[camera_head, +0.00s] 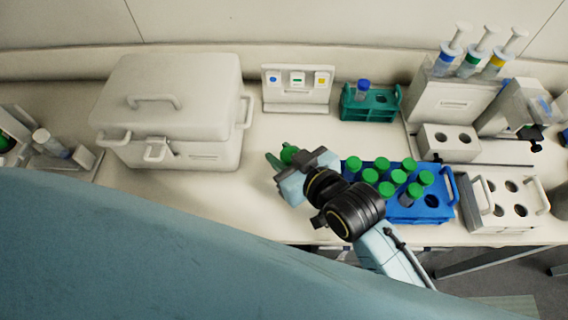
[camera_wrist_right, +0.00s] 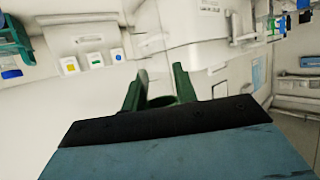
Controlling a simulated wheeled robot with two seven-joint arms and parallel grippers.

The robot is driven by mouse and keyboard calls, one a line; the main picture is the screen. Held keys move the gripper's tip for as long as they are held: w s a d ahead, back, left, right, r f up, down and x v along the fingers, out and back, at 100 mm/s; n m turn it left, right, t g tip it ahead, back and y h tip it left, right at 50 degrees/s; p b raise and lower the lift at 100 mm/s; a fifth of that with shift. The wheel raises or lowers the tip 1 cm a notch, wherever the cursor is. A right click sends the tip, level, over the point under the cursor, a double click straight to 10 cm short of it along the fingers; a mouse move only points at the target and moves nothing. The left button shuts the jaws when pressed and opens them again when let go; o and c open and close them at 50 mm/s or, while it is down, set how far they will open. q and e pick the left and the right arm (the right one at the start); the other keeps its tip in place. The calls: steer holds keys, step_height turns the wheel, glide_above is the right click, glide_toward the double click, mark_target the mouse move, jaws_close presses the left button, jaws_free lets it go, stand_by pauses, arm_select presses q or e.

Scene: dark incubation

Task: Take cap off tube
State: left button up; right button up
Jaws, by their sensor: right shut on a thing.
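My right gripper (camera_head: 280,160) is over the bench, left of the blue rack (camera_head: 408,212). Whether a tube hangs under this cap is hidden. Several green-capped tubes (camera_head: 412,194) stand upright in the blue rack, whose left part is partly behind my right wrist. A blue-capped tube (camera_head: 362,90) stands in a green rack (camera_head: 381,106) at the back. My left gripper is not in view.
A white lidded box (camera_head: 190,124) stands at the left. A small panel with coloured labels (camera_head: 297,101) stands behind the gripper. A white rack with holes (camera_head: 503,213) is right of the blue rack. Bare bench lies between the box and the gripper.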

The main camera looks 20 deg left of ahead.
steer(key=shift+r, duration=0.4)
steer(key=o, duration=0.3)
jaws_close()
steer(key=shift+f, duration=0.1)
